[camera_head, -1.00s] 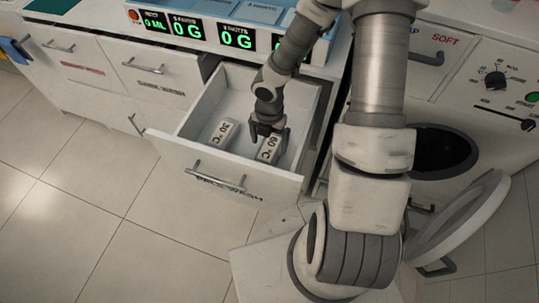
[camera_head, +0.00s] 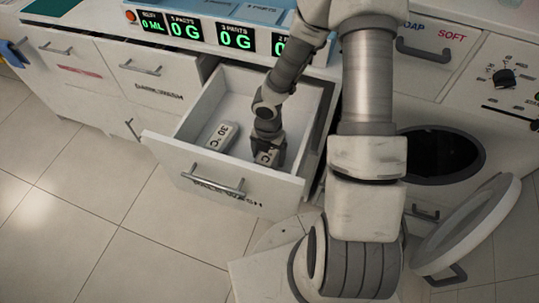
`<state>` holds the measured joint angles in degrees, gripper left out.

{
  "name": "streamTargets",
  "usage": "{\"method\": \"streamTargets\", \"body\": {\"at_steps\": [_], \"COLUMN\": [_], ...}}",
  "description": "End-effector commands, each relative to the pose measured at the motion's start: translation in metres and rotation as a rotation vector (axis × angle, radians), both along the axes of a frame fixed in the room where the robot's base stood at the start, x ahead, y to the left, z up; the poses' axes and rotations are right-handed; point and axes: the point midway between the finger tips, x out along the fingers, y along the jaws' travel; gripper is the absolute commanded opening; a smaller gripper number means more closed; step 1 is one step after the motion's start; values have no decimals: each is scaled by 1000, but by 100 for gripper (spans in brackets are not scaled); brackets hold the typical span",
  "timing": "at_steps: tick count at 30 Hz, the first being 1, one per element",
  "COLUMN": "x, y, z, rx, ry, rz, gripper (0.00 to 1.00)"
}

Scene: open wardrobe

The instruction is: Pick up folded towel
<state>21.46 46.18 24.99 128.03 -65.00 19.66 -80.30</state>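An open white drawer (camera_head: 268,198) holds two pale blocks with black temperature lettering. The left block (camera_head: 221,136) reads 30 °C and lies free on the drawer floor. The right block (camera_head: 265,158) is mostly hidden by my gripper; only part of its lettering shows. My gripper (camera_head: 269,154) points down into the drawer at this right block, with dark fingers at or around it. I cannot tell whether the fingers are closed on it. Nothing in view is clearly recognisable as a folded towel.
The drawer walls surround my gripper closely. A counter display (camera_head: 212,34) with green readouts stands behind. At the right, a washer's round door (camera_head: 468,228) hangs open beside my arm. Tiled floor (camera_head: 90,220) at the left is clear.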

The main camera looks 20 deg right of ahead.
Motion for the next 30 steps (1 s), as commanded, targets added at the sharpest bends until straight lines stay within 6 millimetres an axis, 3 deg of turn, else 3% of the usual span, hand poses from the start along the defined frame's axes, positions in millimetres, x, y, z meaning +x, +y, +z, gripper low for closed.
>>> {"method": "streamTargets", "body": {"at_steps": [1,7,8,17,30], "x": [0,0,0,0,0], "y": [0,0,0,0,-1], "z": [0,0,0,10,88], "rx": [0,0,0,-1,-1], "ry": [0,0,0,-1,-1], "rz": [0,0,0,-2,-3], "gripper": [68,32,30,30,30]}}
